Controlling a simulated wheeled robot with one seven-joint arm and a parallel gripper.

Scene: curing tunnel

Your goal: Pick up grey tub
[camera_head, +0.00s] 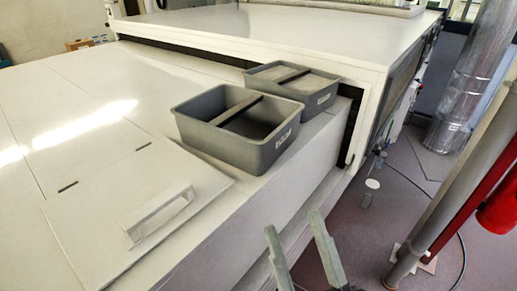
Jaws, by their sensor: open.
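A grey tub (200,103) with a dark bar across its top and a pale label on its side stands on the white machine top near its right edge. A second grey tub (319,103) of the same kind stands just behind it to the right, at the tunnel opening. The frames do not show which tub is meant. My gripper (295,222) is at the bottom of the view, open and empty, below and to the right of the nearer tub. Its two fingers are apart, clear of both tubs.
A white panel with a raised handle (160,212) lies left of the nearer tub. The tunnel housing (290,35) rises behind the tubs. A silver duct (470,90), a red pipe (475,190) and a grey pole stand at right. Floor shows right of the machine.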

